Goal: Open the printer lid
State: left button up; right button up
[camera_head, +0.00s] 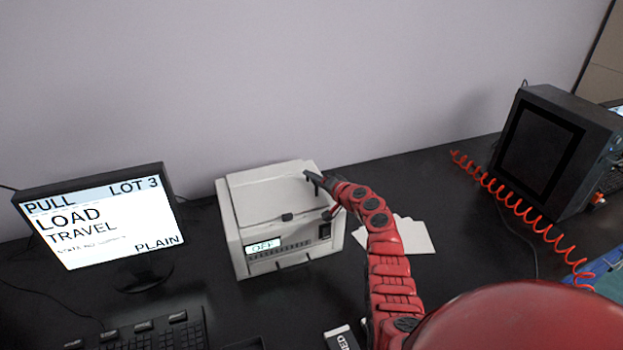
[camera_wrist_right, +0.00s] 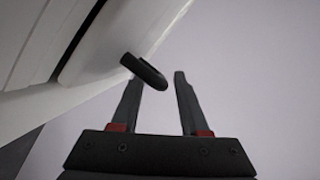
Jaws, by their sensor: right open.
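The white printer (camera_head: 238,238) stands on the black desk with its lid (camera_head: 265,190) down. A small black tab (camera_head: 288,217) sits at the front edge of the lid. The printer's small display reads OFF. My right gripper (camera_head: 318,195) is at the printer's right side, by the lid's right edge, with its fingers spread. In the right wrist view my right gripper (camera_wrist_right: 158,80) is open and empty. A dark rounded tab (camera_wrist_right: 143,71) juts from the white casing by the left fingertip; contact cannot be told. My left gripper is not in view.
A monitor (camera_head: 105,215) stands left of the printer, with a keyboard (camera_head: 150,332) in front. White sheets (camera_head: 414,236) lie to the right. A dark boxy device (camera_head: 550,150) and a red coiled cable (camera_head: 515,205) are farther right. The wall is close behind the printer.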

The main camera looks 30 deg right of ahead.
jog(key=shift+w+a+f, duration=0.15)
jog(key=shift+w, duration=0.35)
jog(key=c, duration=0.7)
grip_shut()
dwell(0.6)
